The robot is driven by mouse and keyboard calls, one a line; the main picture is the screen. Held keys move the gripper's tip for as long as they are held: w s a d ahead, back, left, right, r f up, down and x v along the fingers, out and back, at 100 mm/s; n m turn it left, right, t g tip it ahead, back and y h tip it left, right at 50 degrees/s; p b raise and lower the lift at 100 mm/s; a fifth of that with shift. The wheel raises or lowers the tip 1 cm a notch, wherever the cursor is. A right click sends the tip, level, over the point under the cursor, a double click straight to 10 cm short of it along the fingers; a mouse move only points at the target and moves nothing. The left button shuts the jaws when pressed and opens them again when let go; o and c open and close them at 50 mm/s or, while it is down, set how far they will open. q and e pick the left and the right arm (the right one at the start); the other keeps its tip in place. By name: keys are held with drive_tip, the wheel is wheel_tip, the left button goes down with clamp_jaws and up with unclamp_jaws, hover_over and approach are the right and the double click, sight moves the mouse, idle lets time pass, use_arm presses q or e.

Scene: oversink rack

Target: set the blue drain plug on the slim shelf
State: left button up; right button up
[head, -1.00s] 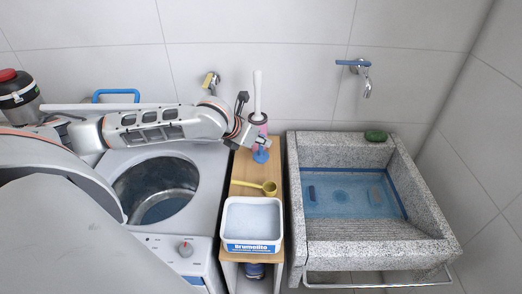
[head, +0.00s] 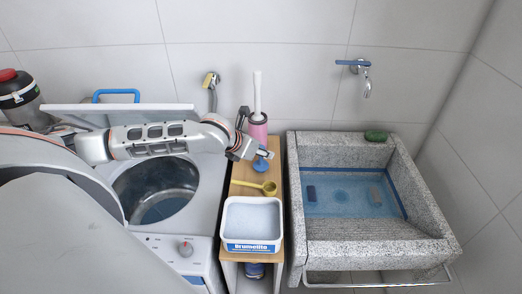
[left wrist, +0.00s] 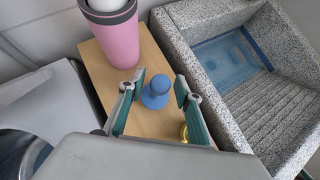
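The blue drain plug (head: 260,166) stands upright, knob up, on the wooden top of the slim shelf (head: 240,188) between the washing machine and the stone sink. In the left wrist view the plug (left wrist: 155,93) sits between the spread fingers of my left gripper (left wrist: 160,80), with a gap on each side. My left gripper (head: 265,154) is open and just above and behind the plug in the head view. My right gripper is not in view.
The stone sink (head: 295,200) borders the shelf on the right, the open washing machine (head: 208,190) on the left.

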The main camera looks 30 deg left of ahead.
use_arm(q)
drive_tip(key=shift+s+r, duration=0.1)
drive_tip(key=shift+r, duration=0.15)
drive_tip(key=d+v, duration=0.1)
drive_tip(key=v, duration=1)
drive_tip(key=shift+s+a+r, duration=0.25)
drive_tip(key=shift+a+r, duration=0.05)
drive_tip(key=shift+a, duration=0.15)
